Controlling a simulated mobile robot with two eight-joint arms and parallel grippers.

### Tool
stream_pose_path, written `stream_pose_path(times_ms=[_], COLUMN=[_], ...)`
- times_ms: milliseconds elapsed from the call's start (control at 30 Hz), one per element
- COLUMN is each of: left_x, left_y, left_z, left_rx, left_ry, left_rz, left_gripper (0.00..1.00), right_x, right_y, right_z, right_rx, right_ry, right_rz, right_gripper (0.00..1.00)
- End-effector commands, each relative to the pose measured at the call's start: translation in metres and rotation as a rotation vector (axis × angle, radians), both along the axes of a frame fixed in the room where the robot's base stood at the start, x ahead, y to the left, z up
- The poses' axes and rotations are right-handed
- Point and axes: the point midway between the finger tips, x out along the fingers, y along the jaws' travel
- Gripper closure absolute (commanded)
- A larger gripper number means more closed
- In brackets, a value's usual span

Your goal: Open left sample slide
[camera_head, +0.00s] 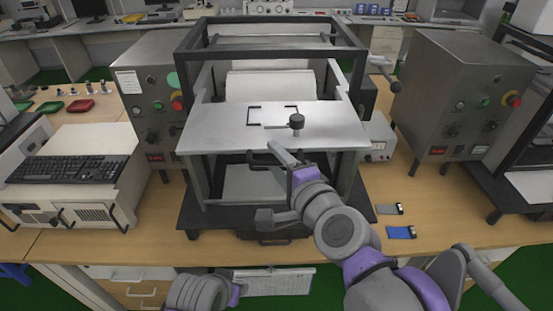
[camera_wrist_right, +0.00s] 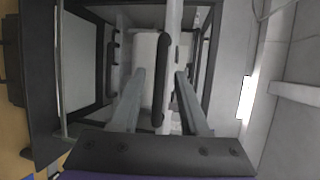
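The test machine (camera_head: 190,135) has a dark frame and a bright metal plate (camera_head: 215,125) across its front. A dark bar handle (camera_head: 262,160) sits below the plate's front edge. It shows upright in the right wrist view (camera_wrist_right: 161,85). My right gripper (camera_head: 279,152) is at this handle. In the right wrist view its two grey fingers (camera_wrist_right: 158,98) are apart, one on each side of the bar, with gaps between. I cannot tell which slide the handle belongs to.
A round black knob (camera_head: 296,121) stands on the plate. Control boxes flank the machine, left (camera_head: 150,85) and right (camera_head: 455,90). A grey card-like piece (camera_head: 388,209) and a blue one (camera_head: 399,232) lie on the table at right. A keyboard (camera_head: 68,169) is at left.

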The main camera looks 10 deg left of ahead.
Motion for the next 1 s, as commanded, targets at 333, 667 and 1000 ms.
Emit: stream_pose_path(times_ms=[333, 667, 1000], left_x=[0.001, 0.005, 0.009], left_y=[0.0, 0.0, 0.0], left_z=[0.002, 0.014, 0.023], left_rx=[0.0, 0.0, 0.0], left_ry=[-0.001, -0.01, -0.018], left_rz=[0.0, 0.0, 0.0], left_gripper=[0.5, 0.5, 0.5], right_x=[-0.005, -0.047, -0.078], right_y=[-0.005, -0.039, -0.064], right_z=[0.002, 0.014, 0.021], right_rx=[0.0, 0.0, -0.001], right_ry=[0.0, -0.001, -0.001], right_rz=[-0.001, -0.001, -0.001], right_gripper=[0.55, 0.55, 0.55])
